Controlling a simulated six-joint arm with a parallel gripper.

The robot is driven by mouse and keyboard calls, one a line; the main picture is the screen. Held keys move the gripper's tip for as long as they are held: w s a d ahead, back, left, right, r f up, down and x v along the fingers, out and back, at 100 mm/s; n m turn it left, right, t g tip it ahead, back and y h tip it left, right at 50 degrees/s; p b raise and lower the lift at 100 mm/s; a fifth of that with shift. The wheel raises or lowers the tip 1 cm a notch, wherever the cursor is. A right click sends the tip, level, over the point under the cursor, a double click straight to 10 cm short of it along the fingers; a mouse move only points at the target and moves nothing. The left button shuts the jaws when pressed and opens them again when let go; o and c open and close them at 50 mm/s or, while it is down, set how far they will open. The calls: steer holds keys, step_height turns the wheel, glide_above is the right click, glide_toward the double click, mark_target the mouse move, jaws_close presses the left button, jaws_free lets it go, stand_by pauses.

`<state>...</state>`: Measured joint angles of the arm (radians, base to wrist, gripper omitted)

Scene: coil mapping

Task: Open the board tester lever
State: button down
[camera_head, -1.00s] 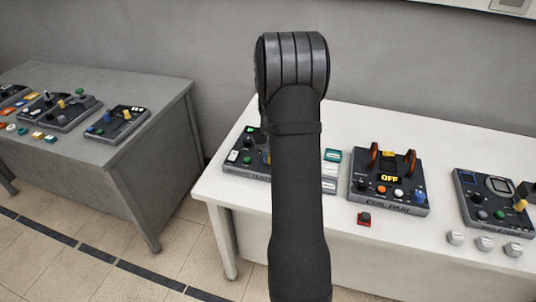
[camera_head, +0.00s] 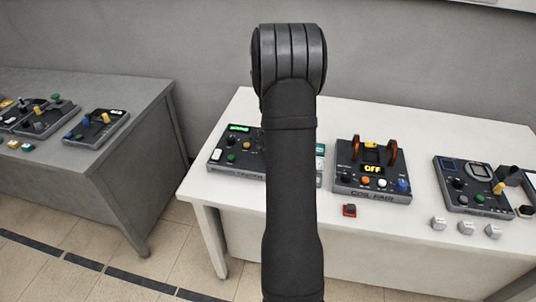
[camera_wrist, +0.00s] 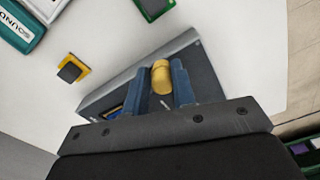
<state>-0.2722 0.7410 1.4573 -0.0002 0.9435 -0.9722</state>
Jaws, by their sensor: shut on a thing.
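In the wrist view, my gripper (camera_wrist: 162,82) has its two blue fingers closed on either side of a yellow cylindrical lever handle (camera_wrist: 161,76). The lever rises from a dark grey device (camera_wrist: 207,78), which looks like the board tester. The base of the lever is hidden by the fingers.
Another panel (camera_head: 470,185) and white cubes (camera_head: 466,228) are farther right.

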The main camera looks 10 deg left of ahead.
steer(key=shift+w+r+n, duration=0.1)
steer(key=shift+n, duration=0.2)
steer(key=c, duration=1.3)
jaws_free()
steer(key=shift+d, duration=0.1)
step_height(320, 180, up, 17)
steer(key=shift+r, duration=0.2)
steer(key=shift+f, duration=0.15)
step_height(320, 180, down, 17)
steer(key=shift+f, duration=0.15)
